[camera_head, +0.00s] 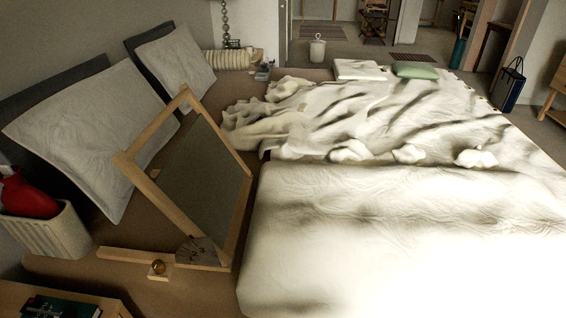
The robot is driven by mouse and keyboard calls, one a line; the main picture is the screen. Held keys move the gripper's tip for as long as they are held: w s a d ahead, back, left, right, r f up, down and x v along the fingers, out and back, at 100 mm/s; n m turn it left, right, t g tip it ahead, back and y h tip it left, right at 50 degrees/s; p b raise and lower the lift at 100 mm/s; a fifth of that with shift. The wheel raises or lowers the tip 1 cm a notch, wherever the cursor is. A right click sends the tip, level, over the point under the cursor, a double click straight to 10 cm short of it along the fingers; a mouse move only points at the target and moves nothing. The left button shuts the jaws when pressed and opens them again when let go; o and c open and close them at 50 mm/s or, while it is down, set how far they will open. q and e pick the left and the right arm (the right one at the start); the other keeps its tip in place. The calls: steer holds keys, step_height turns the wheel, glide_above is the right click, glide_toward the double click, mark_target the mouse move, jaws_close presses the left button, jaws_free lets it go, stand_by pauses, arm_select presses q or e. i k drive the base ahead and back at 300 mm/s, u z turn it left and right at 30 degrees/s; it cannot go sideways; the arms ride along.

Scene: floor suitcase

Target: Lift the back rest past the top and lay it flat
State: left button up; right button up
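The back rest (205,180) is a light wooden frame with a grey panel. It stands tilted on the brown bed surface in the camera_head view, its upper edge leaning left toward the pillows and its lower end near the white bedding. A wooden base rail (135,257) lies low at its near side. A fan-shaped plate with markings (196,250) sits at the near lower corner, beside a small block with a round amber knob (158,267). Neither my left nor my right gripper shows. The far side of the base is hidden behind the panel.
Large pale pillows (92,135) lean on the headboard at left, close to the frame's upper edge. A ribbed container (50,232) with a red object (28,196) is at near left. White rumpled bedding (400,205) fills the right. A book (60,307) lies at the bottom left.

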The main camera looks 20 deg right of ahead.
mark_target(198, 187)
steer(key=u, duration=1.65)
steer(key=k, duration=0.25)
steer(key=z, duration=2.2)
steer(key=i, duration=0.5)
steer(key=u, duration=0.15)
